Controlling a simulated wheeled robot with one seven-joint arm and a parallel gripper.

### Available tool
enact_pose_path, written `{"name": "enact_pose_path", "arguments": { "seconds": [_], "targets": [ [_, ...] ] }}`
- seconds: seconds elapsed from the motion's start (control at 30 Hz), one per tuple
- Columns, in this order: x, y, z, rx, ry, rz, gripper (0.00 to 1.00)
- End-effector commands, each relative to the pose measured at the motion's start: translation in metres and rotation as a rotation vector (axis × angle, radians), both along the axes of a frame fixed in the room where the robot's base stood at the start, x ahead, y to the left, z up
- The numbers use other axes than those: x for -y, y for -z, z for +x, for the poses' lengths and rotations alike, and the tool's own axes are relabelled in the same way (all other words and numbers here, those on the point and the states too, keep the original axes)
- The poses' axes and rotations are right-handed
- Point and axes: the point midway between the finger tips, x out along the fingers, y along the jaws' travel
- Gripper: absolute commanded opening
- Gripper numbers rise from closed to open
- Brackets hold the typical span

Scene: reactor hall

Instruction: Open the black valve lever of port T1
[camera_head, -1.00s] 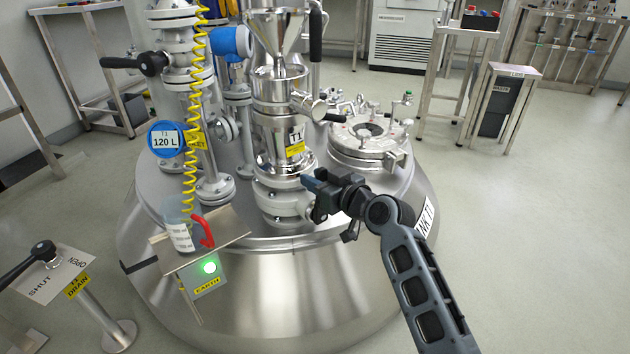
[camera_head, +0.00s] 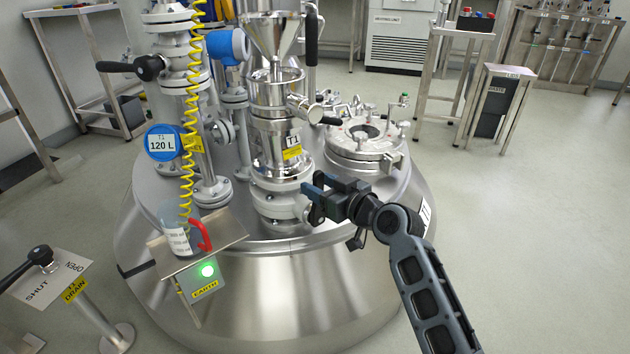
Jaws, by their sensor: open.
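Port T1 (camera_head: 268,175) is a steel column with a funnel on top and a T1 label (camera_head: 292,141), standing on the large steel tank. A short silver handle (camera_head: 302,108) with a black end (camera_head: 328,120) sticks out to the right from the column, above the label. A black upright grip (camera_head: 311,35) stands just right of the funnel; what it joins is not clear. My gripper (camera_head: 316,198) is open, just right of the flanges at the column's foot and below both handles. No gap or contact with the flanges can be made out.
A round hatch (camera_head: 364,137) on the tank lies behind and right of my gripper. Left of T1 stand a column with another black lever (camera_head: 132,66), a yellow coiled cable (camera_head: 188,130) and an earth box (camera_head: 205,275). A drain stand (camera_head: 45,275) is at lower left.

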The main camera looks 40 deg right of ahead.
Motion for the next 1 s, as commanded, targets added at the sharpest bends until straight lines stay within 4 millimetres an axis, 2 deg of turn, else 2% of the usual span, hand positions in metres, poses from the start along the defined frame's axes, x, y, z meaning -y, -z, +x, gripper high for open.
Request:
{"name": "enact_pose_path", "arguments": {
  "seconds": [0.1,0.33,1.0],
  "targets": [
    [0.002,-0.005,-0.021,0.0,0.003,0.001,0.51],
    [0.004,-0.009,-0.048,0.0,0.002,0.002,0.51],
    [0.003,-0.008,-0.053,-0.001,0.003,0.001,0.51]
  ]
}}
